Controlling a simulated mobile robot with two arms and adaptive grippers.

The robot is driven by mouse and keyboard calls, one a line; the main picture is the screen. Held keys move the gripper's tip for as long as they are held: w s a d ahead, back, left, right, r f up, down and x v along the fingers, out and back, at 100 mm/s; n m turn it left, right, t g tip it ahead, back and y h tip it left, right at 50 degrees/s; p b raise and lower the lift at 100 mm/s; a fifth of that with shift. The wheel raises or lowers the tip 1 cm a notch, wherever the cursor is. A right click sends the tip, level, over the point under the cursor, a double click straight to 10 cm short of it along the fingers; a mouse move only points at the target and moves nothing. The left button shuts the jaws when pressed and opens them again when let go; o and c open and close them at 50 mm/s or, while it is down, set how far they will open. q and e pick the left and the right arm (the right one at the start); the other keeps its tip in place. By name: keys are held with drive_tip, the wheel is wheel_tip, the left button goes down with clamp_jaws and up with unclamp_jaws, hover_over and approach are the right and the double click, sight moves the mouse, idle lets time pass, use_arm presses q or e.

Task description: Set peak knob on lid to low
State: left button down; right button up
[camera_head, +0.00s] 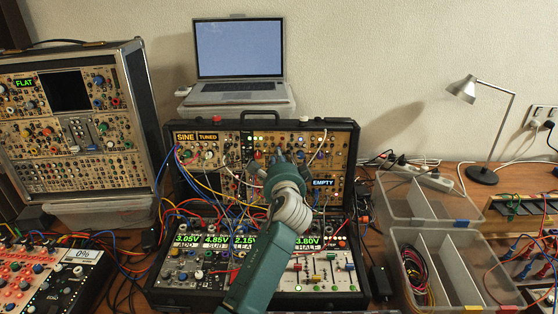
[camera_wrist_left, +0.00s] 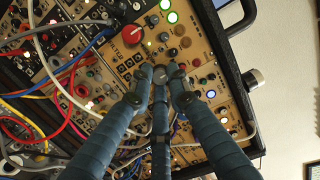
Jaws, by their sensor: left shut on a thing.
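The black synth case stands open, and its lid (camera_head: 345,150) is upright with a tan panel of knobs, lights and SINE, TUNED and EMPTY labels. My left gripper (camera_head: 280,157) reaches up from the bottom to the lid's middle. In the left wrist view, my left gripper (camera_wrist_left: 160,76) has its three blue-wrapped fingers closed around a small knob (camera_wrist_left: 159,74) on the tan panel. The fingers hide most of this knob, and its pointer and label cannot be read. A large red knob (camera_wrist_left: 132,34) sits up and left of it. My right gripper is not in view.
Patch cables (camera_head: 215,180) hang across the lid's left half, and loop beside the fingers in the wrist view. The case's lower half (camera_head: 180,283) holds knobs, sliders and voltage displays. A laptop (camera_head: 239,50) stands behind. Clear bins (camera_head: 420,240) sit to the right.

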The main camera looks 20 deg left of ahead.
use_arm(q)
drive_tip(key=shift+a, duration=0.15)
idle(0.3)
drive_tip(key=c, duration=1.7)
unclamp_jaws()
drive_tip(key=shift+s+a, duration=0.1)
drive_tip(key=shift+o, duration=0.2)
drive_tip(key=v, duration=1.2)
drive_tip(key=shift+r, duration=0.1)
